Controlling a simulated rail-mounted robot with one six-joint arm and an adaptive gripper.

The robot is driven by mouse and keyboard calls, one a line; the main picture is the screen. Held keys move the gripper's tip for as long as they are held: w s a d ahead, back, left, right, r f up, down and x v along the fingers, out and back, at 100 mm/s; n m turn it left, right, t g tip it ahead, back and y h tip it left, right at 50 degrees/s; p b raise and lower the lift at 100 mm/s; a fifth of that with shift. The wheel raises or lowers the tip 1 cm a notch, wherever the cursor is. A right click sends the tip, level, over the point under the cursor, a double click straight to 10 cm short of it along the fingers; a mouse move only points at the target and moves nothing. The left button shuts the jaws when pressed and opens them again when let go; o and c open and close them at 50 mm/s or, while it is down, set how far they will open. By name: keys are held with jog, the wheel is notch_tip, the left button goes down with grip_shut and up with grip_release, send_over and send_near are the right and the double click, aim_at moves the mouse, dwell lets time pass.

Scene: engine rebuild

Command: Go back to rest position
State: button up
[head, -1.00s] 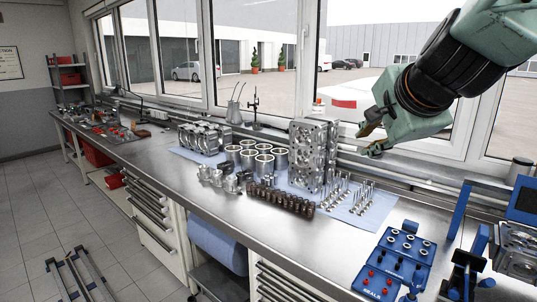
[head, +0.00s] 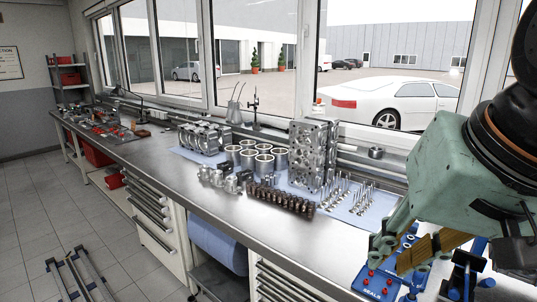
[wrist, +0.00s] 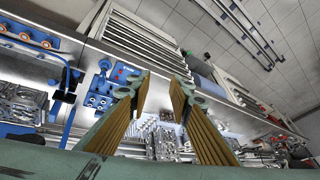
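My gripper (head: 398,256) is at the lower right of the head view, above the right part of the bench and in front of the blue seals tray (head: 375,283), which it partly hides. In the wrist view my gripper (wrist: 160,92) shows two ribbed, brass-coloured fingers spread apart with nothing between them. The blue tray also shows in the wrist view (wrist: 103,88), beyond the left finger.
The steel workbench (head: 170,172) runs along the windows. On it stand an upright engine block (head: 312,155), several cylinder sleeves (head: 263,165), a row of dark springs (head: 280,199) and valves (head: 362,198). A blue stand (head: 470,270) is at the right. The floor (head: 30,220) at left is mostly open.

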jog(key=s+d+f+n+g, duration=0.1)
jog(key=s+d+f+n, duration=0.1)
jog(key=s, duration=0.7)
jog(key=shift+f+n+h, duration=0.4)
jog(key=shift+f+n, duration=0.05)
jog(key=shift+n, duration=0.05)
jog(key=shift+d, duration=0.2)
